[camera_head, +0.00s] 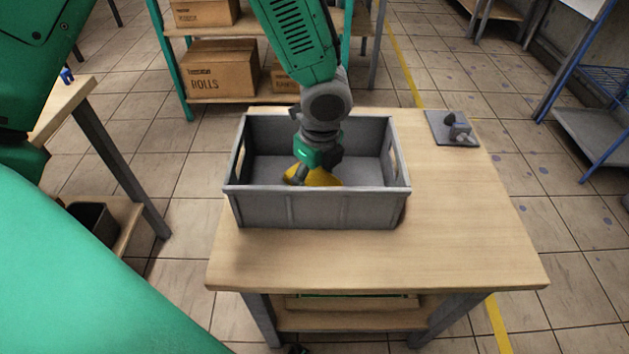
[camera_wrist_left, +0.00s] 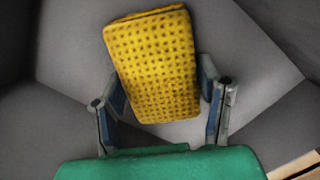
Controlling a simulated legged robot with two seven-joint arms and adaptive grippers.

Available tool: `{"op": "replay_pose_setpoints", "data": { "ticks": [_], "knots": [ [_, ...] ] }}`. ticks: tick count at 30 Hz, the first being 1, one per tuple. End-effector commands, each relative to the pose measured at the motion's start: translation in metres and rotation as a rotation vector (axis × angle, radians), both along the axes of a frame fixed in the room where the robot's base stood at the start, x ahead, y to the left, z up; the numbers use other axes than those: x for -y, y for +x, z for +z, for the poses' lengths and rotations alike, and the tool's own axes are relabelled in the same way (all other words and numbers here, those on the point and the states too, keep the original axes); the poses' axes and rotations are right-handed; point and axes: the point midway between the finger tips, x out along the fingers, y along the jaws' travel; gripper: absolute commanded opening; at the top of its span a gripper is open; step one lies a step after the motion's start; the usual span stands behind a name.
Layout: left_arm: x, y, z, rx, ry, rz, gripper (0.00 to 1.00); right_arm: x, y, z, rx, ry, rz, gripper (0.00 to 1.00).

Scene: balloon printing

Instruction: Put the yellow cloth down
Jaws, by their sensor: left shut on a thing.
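The yellow cloth (camera_head: 322,178) is inside the grey crate (camera_head: 320,207), mostly hidden behind the crate's front wall and my gripper in the head view. In the left wrist view the cloth (camera_wrist_left: 155,65) looks folded and dotted, and it sits between the two fingers. My left gripper (camera_head: 305,178) reaches down into the crate and is shut on the cloth. Its fingers (camera_wrist_left: 165,100) also show in the wrist view, one on each side of the cloth. I cannot tell whether the cloth touches the crate floor. My right gripper is not in view.
The crate stands on a wooden table (camera_head: 465,235), whose right and front parts are clear. A small dark device on a plate (camera_head: 453,130) sits at the back right. A shelf with cardboard boxes (camera_head: 222,70) stands behind. Another table (camera_head: 62,108) is at left.

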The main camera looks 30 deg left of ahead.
Motion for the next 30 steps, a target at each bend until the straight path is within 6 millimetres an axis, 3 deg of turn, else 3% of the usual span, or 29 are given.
{"op": "replay_pose_setpoints", "data": {
  "ticks": [2,11,12,13,23,30],
  "knots": [
    [0.002,0.001,-0.004,0.002,0.002,-0.002,0.31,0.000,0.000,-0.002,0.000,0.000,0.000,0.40],
    [0.002,0.000,-0.006,0.000,0.003,-0.003,0.30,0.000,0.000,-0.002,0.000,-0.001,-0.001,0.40],
    [0.001,0.000,-0.006,0.000,0.002,-0.002,0.69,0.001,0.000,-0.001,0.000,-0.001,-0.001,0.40],
    [0.001,0.000,-0.006,0.001,0.002,-0.002,0.79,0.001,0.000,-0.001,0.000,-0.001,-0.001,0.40],
    [0.000,0.001,-0.002,0.002,0.000,-0.001,0.79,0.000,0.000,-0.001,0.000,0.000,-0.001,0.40],
    [0.007,0.000,0.039,0.004,0.002,-0.002,0.79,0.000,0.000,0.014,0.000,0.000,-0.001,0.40]
  ]
}}
